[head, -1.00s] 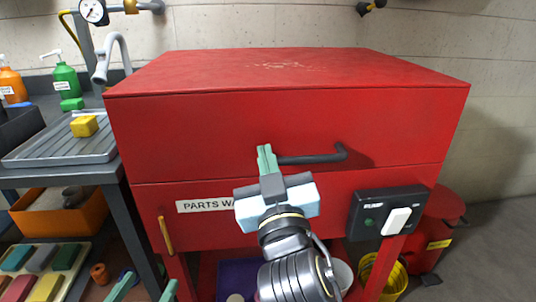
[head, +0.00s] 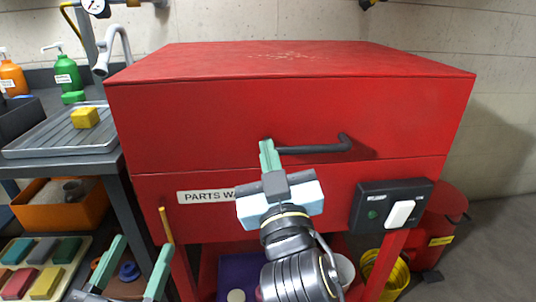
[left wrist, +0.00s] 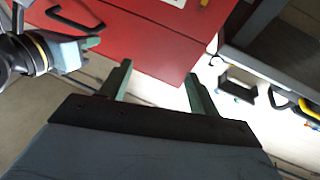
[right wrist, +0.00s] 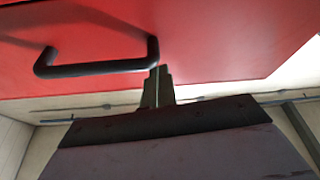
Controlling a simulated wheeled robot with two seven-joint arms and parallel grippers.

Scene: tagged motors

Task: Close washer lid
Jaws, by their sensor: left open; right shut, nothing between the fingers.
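The red parts washer (head: 190,220) stands ahead with its red lid (head: 290,115) down on the body. A thin seam runs between lid and body. A dark bar handle (head: 322,149) is on the lid's front; it also shows in the right wrist view (right wrist: 95,69). My right gripper (head: 266,148) is shut and empty, its fingertips at the left end of the handle; I cannot tell whether they touch. My left gripper (head: 135,262) is open and empty, low at the left in front of the washer. It also shows in the left wrist view (left wrist: 160,85).
A switch box (head: 390,206) is on the washer's front right. At left, a bench holds a drain tray (head: 60,140), a yellow block (head: 85,117) and bottles. Below are an orange bin (head: 60,212) and a tray of coloured blocks. A yellow bucket (head: 393,280) and red can (head: 433,225) stand at right.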

